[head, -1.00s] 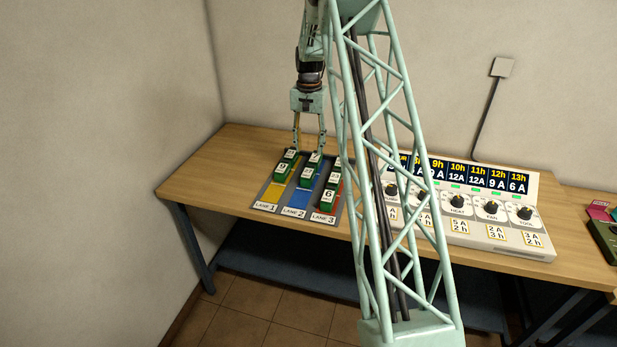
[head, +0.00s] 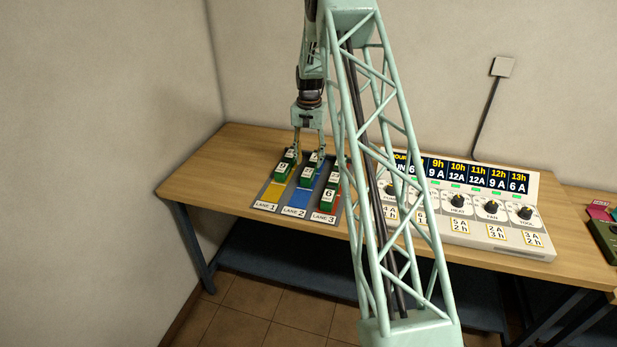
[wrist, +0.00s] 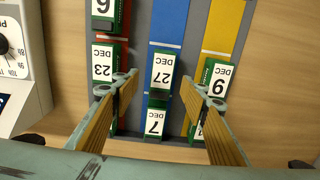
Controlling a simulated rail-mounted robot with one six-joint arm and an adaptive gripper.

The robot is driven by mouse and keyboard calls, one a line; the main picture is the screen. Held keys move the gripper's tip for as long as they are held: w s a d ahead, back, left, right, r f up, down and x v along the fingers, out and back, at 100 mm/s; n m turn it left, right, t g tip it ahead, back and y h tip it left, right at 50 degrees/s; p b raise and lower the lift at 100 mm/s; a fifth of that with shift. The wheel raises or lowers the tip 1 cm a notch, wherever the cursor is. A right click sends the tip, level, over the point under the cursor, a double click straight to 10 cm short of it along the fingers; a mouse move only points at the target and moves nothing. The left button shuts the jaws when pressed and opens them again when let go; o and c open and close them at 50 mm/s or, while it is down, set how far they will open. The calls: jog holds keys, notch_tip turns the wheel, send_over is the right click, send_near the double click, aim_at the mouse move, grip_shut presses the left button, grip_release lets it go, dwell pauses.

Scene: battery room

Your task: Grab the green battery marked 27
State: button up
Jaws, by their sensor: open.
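The green battery marked 27 (wrist: 161,76) lies in the blue middle lane, with its white label upside down in the wrist view. In the head view the front green battery of lane 2 (head: 306,178) appears to be it; its number is too small to read. My gripper (wrist: 157,84) is open, with one yellow-padded finger on each side of the blue lane. In the head view my gripper (head: 309,154) is over the back part of the lanes. A green battery marked 7 (wrist: 155,122) is directly behind 27, also between the fingers.
Batteries marked 23 (wrist: 103,66) and 6 (wrist: 104,22) lie in the red lane, close to one finger. Battery 9 (wrist: 217,80) lies in the yellow lane, by the other finger. A control panel (head: 475,220) with knobs stands right of the lane tray (head: 266,206).

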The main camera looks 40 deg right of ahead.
aim_at(308, 171)
jog(key=shift+f, duration=1.15)
jog(key=shift+f, duration=0.1)
jog(key=shift+w+f, duration=0.15)
jog(key=shift+f, duration=1.1)
jog(key=shift+w+f, duration=0.1)
jog(key=shift+f, duration=1.15)
jog(key=shift+c, duration=0.3)
jog(key=c, duration=1.1)
jog(key=shift+c, duration=0.3)
jog(key=shift+r, duration=0.2)
jog(key=shift+r, duration=4.9)
